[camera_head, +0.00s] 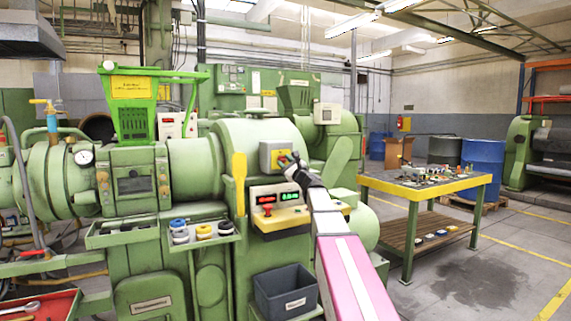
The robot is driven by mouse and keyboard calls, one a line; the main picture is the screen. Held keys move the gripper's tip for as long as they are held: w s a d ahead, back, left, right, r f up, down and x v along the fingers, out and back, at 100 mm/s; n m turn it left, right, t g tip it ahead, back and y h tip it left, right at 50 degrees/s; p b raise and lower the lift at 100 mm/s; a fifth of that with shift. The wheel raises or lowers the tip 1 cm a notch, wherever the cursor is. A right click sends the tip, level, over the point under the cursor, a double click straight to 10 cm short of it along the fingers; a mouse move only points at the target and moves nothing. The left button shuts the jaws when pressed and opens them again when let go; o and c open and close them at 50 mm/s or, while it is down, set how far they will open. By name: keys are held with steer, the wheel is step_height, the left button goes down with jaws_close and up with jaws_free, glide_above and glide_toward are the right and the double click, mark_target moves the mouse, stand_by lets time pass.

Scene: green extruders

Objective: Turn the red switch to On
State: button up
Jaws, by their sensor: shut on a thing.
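The red switch (283,159) is small and sits on a yellow plate on a grey box (266,149), fixed to the front of the green extruder (240,134). My gripper (288,163) reaches up from the lower right to the plate and is shut on the red switch. Its dark fingers cover most of the switch. The On and Off marks are too small to read, and I cannot tell which way the switch points.
Below the box is a control panel (278,195) with red and green displays. A yellow handle (239,183) stands to its left. A dark grey bin (285,291) is lower down. A yellow-edged workbench (408,190) with tools stands right, with open floor around it.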

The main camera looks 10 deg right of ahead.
steer(key=shift+a, duration=0.1)
stand_by(0.3)
steer(key=o, duration=0.9)
steer(key=shift+s, duration=0.1)
steer(key=v, duration=1)
steer(key=shift+s+d, duration=0.2)
steer(key=shift+s, duration=0.1)
steer(key=shift+f, duration=0.15)
